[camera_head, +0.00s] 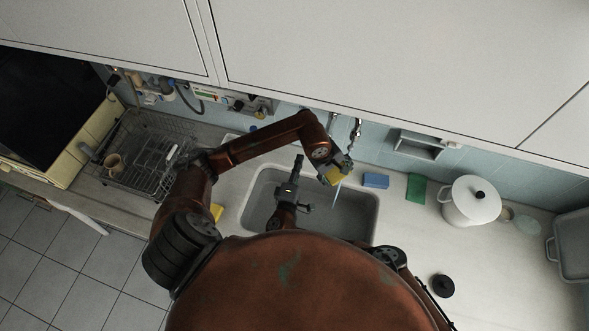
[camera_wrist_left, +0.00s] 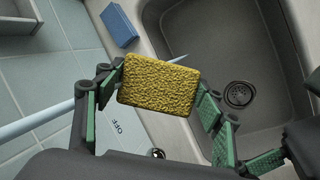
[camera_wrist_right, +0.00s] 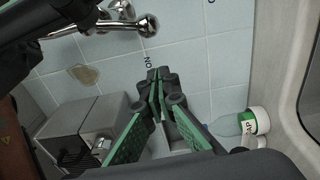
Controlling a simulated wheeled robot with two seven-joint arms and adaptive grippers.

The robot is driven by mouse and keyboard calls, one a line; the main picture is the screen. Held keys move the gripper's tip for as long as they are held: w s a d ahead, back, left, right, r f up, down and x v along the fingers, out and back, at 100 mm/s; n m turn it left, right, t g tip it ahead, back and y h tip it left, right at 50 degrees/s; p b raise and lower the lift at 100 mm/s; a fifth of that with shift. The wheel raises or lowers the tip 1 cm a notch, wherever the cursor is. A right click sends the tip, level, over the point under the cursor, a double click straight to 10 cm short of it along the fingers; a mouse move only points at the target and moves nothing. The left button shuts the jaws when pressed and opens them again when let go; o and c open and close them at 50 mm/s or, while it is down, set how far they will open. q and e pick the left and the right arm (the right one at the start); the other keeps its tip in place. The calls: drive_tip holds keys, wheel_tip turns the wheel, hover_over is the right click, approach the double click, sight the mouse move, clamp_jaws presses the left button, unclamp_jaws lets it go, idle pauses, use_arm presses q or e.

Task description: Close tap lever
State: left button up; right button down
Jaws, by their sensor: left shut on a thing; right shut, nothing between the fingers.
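The chrome tap (camera_wrist_right: 147,25) is on the tiled wall, top of the right wrist view. Its pipework (camera_head: 355,128) shows above the sink in the head view. "ON" and "OFF" are lettered on the tiles. I cannot make out the lever's position. A pale blue streak (camera_wrist_left: 40,118), which looks like running water, passes behind my left gripper. My left gripper (camera_wrist_left: 158,92) is shut on a yellow sponge (camera_wrist_left: 160,85), over the sink's right back part. My right gripper (camera_wrist_right: 155,82) is shut and empty, below the tap in its wrist view; it also shows over the sink (camera_head: 298,160).
The grey sink (camera_head: 368,222) lies below both grippers. A blue sponge (camera_head: 376,180), a green pad (camera_head: 415,187) and a white pot (camera_head: 470,203) stand to the right. A dish rack (camera_head: 140,160) is at left. A soap bottle (camera_wrist_right: 228,125) shows in the right wrist view.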

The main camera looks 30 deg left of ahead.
use_arm(q)
drive_tip(key=shift+d, duration=0.1)
use_arm(e)
drive_tip(key=w+d, duration=0.1)
drive_tip(key=d, duration=0.1)
drive_tip(key=shift+w+d, duration=0.35)
drive_tip(key=n, duration=0.1)
drive_tip(key=d+n, duration=0.1)
drive_tip(key=d+f+n, duration=0.1)
drive_tip(key=shift+w, duration=0.3)
idle(0.4)
